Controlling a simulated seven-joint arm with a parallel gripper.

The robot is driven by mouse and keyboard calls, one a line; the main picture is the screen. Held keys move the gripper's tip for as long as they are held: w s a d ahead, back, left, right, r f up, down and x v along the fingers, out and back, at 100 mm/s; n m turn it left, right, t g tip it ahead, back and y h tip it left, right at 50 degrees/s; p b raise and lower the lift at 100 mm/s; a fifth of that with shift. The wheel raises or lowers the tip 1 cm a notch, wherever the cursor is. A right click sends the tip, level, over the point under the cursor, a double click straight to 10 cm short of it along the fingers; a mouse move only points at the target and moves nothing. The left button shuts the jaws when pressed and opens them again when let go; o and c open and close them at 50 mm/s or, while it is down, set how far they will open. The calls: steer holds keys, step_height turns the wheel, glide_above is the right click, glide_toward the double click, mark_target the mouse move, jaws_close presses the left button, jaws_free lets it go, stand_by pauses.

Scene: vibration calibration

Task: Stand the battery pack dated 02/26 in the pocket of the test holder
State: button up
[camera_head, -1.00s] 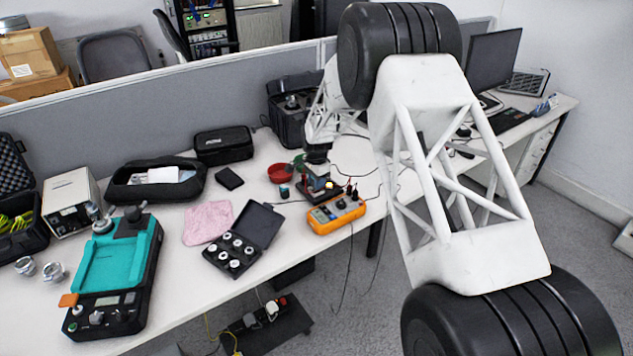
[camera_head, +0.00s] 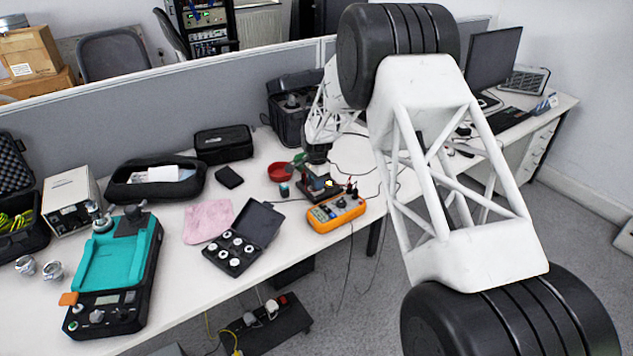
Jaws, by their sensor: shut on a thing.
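My gripper (camera_head: 313,164) is small and far off at the end of my arm, above the right part of the bench. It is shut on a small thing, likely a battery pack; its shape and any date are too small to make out. A green patch (camera_head: 299,158) shows just left of the gripper. Just below and right of the gripper is a small dark stand (camera_head: 322,190) with red and blue parts, possibly the test holder; I cannot make out its pocket. A small dark cylinder with a teal band (camera_head: 284,190) stands left of it.
An orange multimeter (camera_head: 337,213) with leads lies in front of the dark stand. A red bowl (camera_head: 280,172) is to its left. An open black case (camera_head: 236,250) of round pieces, a pink cloth (camera_head: 208,221) and a teal-topped device (camera_head: 115,262) are farther left.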

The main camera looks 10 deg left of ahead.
steer(key=shift+f, duration=0.35)
stand_by(0.3)
steer(key=o, duration=1.4)
steer(key=shift+r, duration=0.15)
steer(key=shift+r, duration=3.85)
